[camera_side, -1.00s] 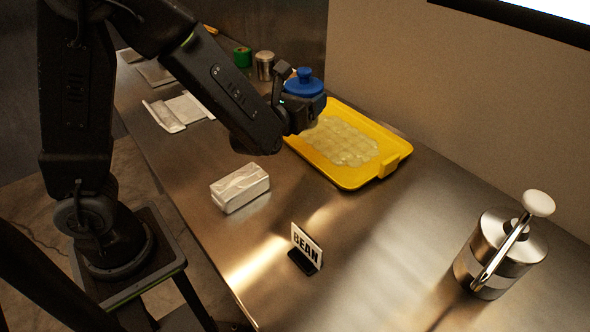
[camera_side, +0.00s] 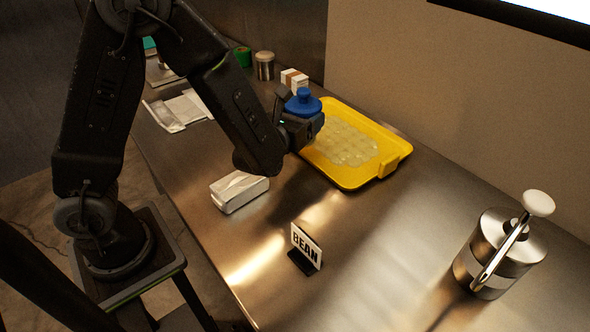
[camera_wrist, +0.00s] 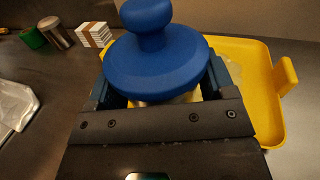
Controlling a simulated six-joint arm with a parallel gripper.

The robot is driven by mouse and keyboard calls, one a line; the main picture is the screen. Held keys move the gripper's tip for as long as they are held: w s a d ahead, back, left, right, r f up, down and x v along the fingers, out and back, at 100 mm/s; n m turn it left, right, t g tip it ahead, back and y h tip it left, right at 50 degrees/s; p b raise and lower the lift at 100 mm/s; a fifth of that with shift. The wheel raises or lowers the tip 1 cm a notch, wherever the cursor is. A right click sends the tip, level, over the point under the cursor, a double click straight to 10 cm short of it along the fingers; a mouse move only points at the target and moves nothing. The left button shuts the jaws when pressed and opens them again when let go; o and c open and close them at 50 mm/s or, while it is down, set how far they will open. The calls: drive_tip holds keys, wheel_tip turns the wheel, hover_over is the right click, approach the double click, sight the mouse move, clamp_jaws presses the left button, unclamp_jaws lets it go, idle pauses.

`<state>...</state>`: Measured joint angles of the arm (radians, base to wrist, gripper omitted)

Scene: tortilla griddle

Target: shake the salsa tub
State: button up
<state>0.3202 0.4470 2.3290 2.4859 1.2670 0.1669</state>
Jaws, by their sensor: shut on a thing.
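The salsa tub, as far as I can tell, is the thing with the round blue lid and knob (camera_side: 303,102), seen close up in the wrist view (camera_wrist: 155,70). My gripper (camera_side: 308,122) is shut on it below the lid, and it looks upright. In the wrist view my gripper's jaws (camera_wrist: 160,92) stand on both sides of it, and a pale strip of its body shows under the lid. In the side view my gripper hides most of its body. It is held in front of the left end of the yellow tray.
The yellow tray (camera_side: 390,163) holds pale round pieces. A white wrapped block (camera_side: 240,191), a BEAN sign (camera_side: 306,246) and a steel press with a lever (camera_side: 497,255) stand on the steel counter (camera_side: 390,260). A steel can (camera_side: 265,66), a green can (camera_side: 243,57) and a white stack (camera_side: 294,80) are behind.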

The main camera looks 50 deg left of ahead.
sight(300, 96)
wheel_tip(300, 96, up, 6)
drive_tip(key=shift+f, duration=0.25)
wheel_tip(300, 96, down, 5)
drive_tip(key=shift+f, duration=0.15)
drive_tip(key=shift+w+r, duration=0.1)
drive_tip(key=shift+r, duration=0.15)
